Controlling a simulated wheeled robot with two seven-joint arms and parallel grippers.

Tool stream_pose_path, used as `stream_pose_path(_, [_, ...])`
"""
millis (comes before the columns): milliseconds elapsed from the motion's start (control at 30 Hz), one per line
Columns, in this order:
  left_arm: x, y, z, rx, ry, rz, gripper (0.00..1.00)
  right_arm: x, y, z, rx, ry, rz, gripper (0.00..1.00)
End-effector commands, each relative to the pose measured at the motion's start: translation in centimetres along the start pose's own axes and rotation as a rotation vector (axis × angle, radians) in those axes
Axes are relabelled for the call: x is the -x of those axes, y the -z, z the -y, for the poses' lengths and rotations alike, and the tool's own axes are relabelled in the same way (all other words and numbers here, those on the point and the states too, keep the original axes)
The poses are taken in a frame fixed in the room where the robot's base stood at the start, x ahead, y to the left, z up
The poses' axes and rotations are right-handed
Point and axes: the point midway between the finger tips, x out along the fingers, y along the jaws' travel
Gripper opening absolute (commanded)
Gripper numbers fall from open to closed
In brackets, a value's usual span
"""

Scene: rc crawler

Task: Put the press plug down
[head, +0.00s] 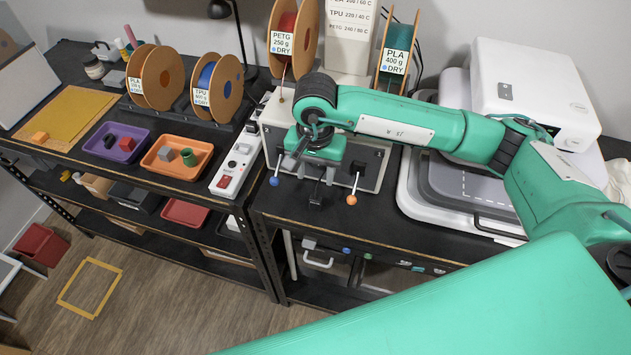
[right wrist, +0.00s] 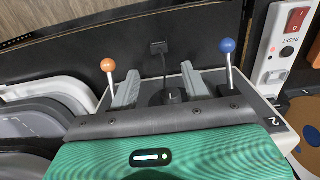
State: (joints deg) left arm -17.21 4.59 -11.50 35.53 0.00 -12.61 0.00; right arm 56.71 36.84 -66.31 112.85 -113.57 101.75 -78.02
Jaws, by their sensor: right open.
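A small black plug (head: 316,198) lies on the dark bench top just in front of the grey control box, between its two levers. In the right wrist view the plug (right wrist: 158,47) lies beyond the fingertips, with a dark cable running from it back between the fingers. My right gripper (head: 312,172) is above the front of the box, and it also shows in the right wrist view (right wrist: 160,82). Its two grey fingers are apart and do not touch the plug. A rounded black part (right wrist: 172,96) sits between the fingers, lower in that view. My left gripper is not in view.
A blue-knobbed lever (head: 275,181) and an orange-knobbed lever (head: 351,200) flank the gripper closely. A switch strip (head: 236,160) stands left of the box and a heat press (head: 460,190) right. Purple (head: 112,155) and orange (head: 170,170) trays lie farther left.

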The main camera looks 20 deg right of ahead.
Motion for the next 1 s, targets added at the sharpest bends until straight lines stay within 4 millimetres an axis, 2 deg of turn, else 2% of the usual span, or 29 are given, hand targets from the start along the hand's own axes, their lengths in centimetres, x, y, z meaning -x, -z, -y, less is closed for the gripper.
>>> stream_pose_path(33, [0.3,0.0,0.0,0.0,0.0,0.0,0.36,1.1,0.1,0.0,0.0,0.002,-0.002,0.48])
stream_pose_path(100, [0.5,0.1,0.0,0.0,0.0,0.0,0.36,2.1,0.1,0.0,-0.001,0.001,-0.002,0.48])
stream_pose_path(300, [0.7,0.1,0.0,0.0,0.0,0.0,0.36,3.5,0.0,0.0,-0.001,0.0,0.0,0.48])
stream_pose_path(867, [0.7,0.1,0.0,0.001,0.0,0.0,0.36,3.5,-0.2,0.1,-0.001,0.005,0.007,0.48])
stream_pose_path(933, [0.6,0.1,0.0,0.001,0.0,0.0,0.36,3.2,-1.1,0.6,-0.004,0.031,0.04,0.48])
stream_pose_path(1000, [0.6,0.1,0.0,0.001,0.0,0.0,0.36,2.8,-3.0,1.6,-0.013,0.085,0.111,0.48])
